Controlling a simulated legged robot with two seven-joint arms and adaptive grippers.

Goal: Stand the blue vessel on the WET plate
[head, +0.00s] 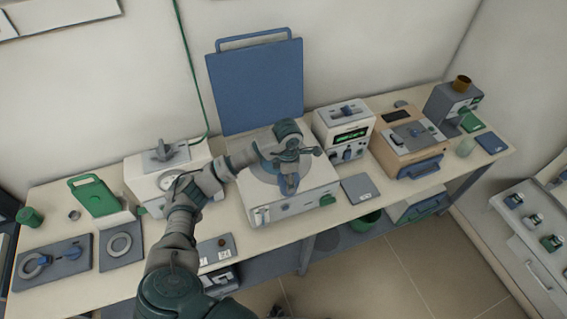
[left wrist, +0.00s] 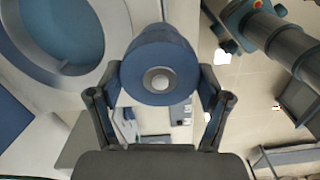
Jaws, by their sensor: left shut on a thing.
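My left gripper (head: 290,160) is over the open white device (head: 318,200) with the raised blue lid, at the middle of the bench. It is shut on the blue vessel (head: 289,185). In the left wrist view the blue vessel (left wrist: 158,62) sits between the two fingers (left wrist: 160,85), with a pale round spot at its centre. The vessel appears above the device's round opening; whether it touches is unclear. Dark plates with small white labels lie on the bench, one right of the device (head: 360,188) and one left of it (head: 216,251). I cannot read which is WET. My right gripper is not in view.
The raised blue lid (head: 256,85) stands behind my gripper. A white instrument (head: 344,130) and a tan box (head: 407,140) stand to the right. A white gauge unit (head: 150,175) and dark plates with rings (head: 122,246) are left. Clear bench is narrow.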

